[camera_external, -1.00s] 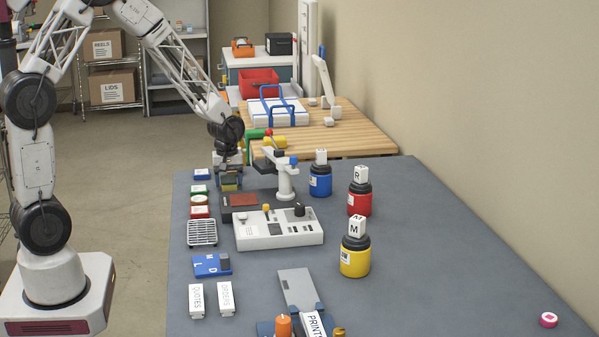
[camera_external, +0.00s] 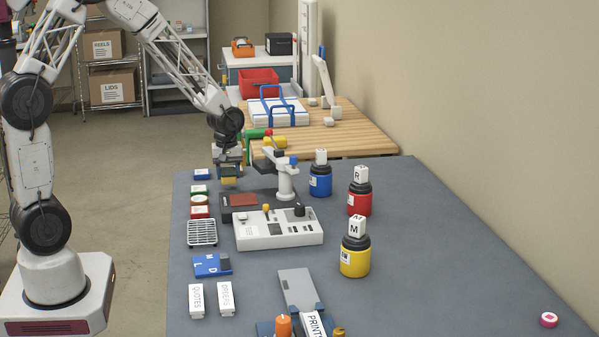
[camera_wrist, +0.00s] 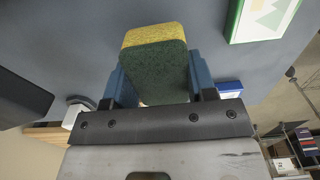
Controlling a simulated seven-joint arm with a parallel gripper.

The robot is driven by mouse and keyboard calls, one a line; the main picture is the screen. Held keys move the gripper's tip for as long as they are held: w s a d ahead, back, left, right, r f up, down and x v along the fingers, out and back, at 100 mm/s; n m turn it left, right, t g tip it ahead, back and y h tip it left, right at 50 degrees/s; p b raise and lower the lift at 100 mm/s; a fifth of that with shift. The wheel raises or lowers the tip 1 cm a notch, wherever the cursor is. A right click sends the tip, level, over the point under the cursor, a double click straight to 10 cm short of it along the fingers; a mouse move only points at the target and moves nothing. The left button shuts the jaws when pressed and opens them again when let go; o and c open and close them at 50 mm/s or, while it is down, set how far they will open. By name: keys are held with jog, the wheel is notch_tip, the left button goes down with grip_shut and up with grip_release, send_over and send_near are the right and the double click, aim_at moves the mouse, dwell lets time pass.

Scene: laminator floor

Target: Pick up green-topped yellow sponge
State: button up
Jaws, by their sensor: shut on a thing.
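The yellow sponge with a dark green top (camera_wrist: 155,72) is between the two blue fingers of my gripper (camera_wrist: 158,85) in the wrist view. Its green face is toward the camera and its yellow side shows at the far edge. In the external view my gripper (camera_external: 229,170) is at the far left end of the grey table, with the yellow of the sponge (camera_external: 229,181) showing small below the fingers. The gripper is shut on the sponge and appears to hold it a little above the table. The fingers hide parts of the sponge.
A white stand with a blue knob (camera_external: 286,183) is close to the right of the gripper. Small blue and green boxes (camera_external: 200,190) are to its left. A brown box (camera_external: 240,203) and white control panel (camera_external: 280,230) are nearer the camera. The table's right front is mostly clear.

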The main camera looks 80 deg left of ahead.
jog(key=shift+s+d+r, duration=0.15)
jog(key=shift+s+r, duration=0.1)
jog(key=shift+r, duration=0.2)
jog(key=s+d, duration=0.2)
jog(key=s, duration=0.2)
jog(key=s+d+r, duration=0.1)
jog(key=s+d, duration=0.2)
jog(key=s, duration=0.2)
jog(key=s+d, duration=0.2)
jog(key=s, duration=0.2)
jog(key=shift+s+d+r, duration=0.2)
jog(key=shift+s+d, duration=0.05)
jog(key=shift+d, duration=0.1)
